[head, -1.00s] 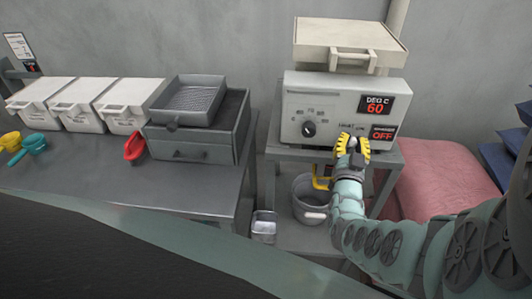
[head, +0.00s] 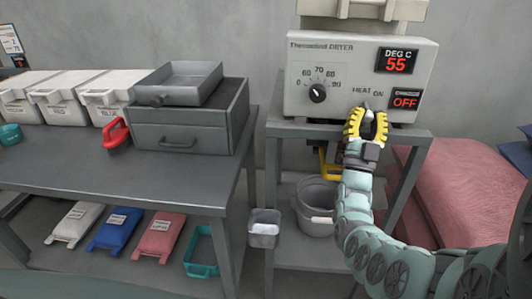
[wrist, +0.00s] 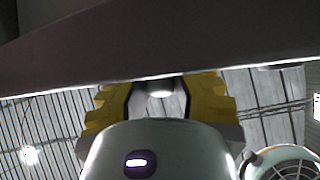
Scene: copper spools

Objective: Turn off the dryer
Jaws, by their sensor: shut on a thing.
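The dryer (head: 345,70) is a pale box with a black dial (head: 317,93), a "HEAT ON" label, a red "55" DEG C display (head: 396,62) and a red "OFF" display (head: 405,99). My gripper (head: 366,110) is at the dryer's lower front, just below the label. Its yellow fingers are some way apart, shut on a small part there. That part is mostly hidden by the fingers. In the wrist view the fingers (wrist: 160,95) reach up to the dark underside of a wide body, with a pale round shape between them.
The dryer stands on a grey rack (head: 285,131) with a bucket (head: 317,205) below. Left is a table (head: 90,175) with a grey drawer box (head: 185,130), white bins (head: 65,95) and a red-handled item (head: 117,135). Pink sacks (head: 455,190) lie to the right.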

